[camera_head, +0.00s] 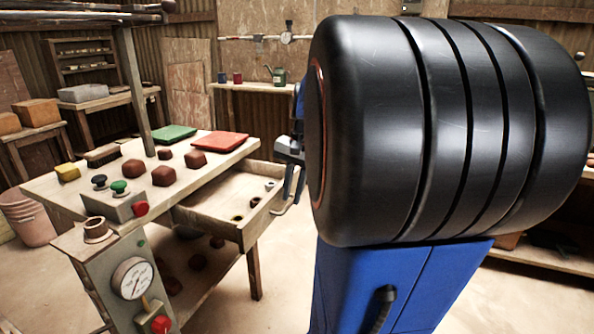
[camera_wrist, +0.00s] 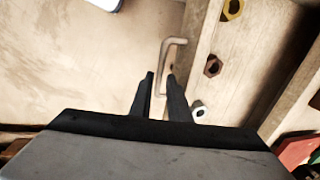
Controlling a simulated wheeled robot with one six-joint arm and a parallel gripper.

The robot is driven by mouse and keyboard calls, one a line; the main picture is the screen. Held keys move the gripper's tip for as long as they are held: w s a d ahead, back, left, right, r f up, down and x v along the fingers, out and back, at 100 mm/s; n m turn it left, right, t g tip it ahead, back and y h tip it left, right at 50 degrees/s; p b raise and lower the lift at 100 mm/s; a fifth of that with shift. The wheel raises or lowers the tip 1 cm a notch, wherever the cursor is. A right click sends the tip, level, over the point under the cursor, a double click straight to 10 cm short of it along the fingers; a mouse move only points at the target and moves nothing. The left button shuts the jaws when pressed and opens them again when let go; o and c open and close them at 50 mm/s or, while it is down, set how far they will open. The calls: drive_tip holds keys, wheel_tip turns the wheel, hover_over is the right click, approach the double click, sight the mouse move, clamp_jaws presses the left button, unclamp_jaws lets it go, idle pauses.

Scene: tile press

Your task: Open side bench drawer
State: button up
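The wooden side bench drawer (camera_head: 247,232) is pulled out from the right side of the bench in the head view. In the wrist view, its front board (camera_wrist: 203,50) runs up the middle, with nuts inside to the right. A bent metal handle (camera_wrist: 166,48) sticks out from the front board; it also shows in the head view (camera_head: 293,203). My gripper (camera_wrist: 160,76) is at the handle. Its two dark fingers stand apart, one on each side of the bar, with slight gaps visible. In the head view, my arm partly hides the gripper.
A gauge panel (camera_head: 132,278) stands at the front left. Floor is clear between the drawer and my arm.

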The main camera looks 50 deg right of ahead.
wheel_tip(320, 180, up, 16)
drive_tip(key=s+d, duration=0.1)
drive_tip(key=s, duration=0.2)
drive_tip(key=shift+r, duration=0.25)
idle(0.5)
